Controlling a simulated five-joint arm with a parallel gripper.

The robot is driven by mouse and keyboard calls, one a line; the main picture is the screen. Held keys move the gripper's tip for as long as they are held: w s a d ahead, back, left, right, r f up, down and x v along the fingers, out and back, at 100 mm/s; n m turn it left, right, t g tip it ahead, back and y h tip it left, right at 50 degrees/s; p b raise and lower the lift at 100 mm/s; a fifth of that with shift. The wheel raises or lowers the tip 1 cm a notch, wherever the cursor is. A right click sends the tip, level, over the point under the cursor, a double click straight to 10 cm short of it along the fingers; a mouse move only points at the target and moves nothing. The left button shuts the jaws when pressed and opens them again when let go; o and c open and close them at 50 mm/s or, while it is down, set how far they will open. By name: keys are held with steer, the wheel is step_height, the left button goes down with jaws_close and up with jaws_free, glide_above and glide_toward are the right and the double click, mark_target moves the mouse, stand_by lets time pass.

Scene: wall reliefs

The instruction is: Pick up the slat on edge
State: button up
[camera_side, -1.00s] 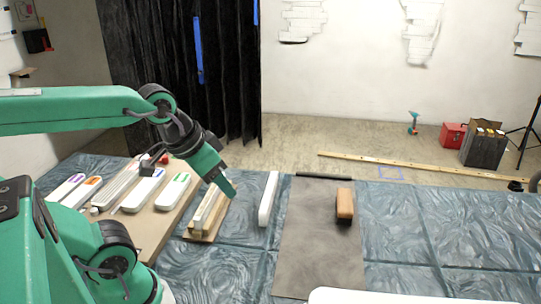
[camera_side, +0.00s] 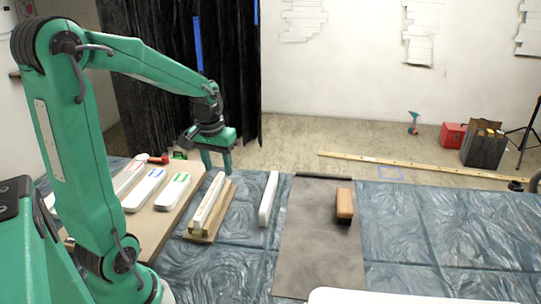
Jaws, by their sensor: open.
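A narrow pale slat (camera_side: 208,199) stands on edge along a tan wooden block or board (camera_side: 219,220) on the blue sheeting, left of the picture's middle. My gripper (camera_side: 217,171) is open and empty, with its fingers pointing down. In the picture it is just above the slat's far end. I cannot tell the exact height gap, but the gripper looks apart from the slat.
A board (camera_side: 160,222) with several white, colour-labelled bars lies left of the slat. A white bar (camera_side: 267,199) lies to its right, then a grey mat (camera_side: 318,250) with a tan-brown block (camera_side: 344,204). Blue sheeting (camera_side: 425,225) at right is mostly clear.

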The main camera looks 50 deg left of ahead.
steer(key=n+g, duration=0.1)
steer(key=n, duration=0.1)
glide_above(211, 193)
steer(key=shift+h, duration=0.3)
steer(key=f, duration=0.5)
steer(key=shift+s, duration=0.25)
steer(key=shift+f, duration=1.3)
steer(key=shift+w+f, duration=0.15)
steer(key=shift+f, duration=2.4)
jaws_close()
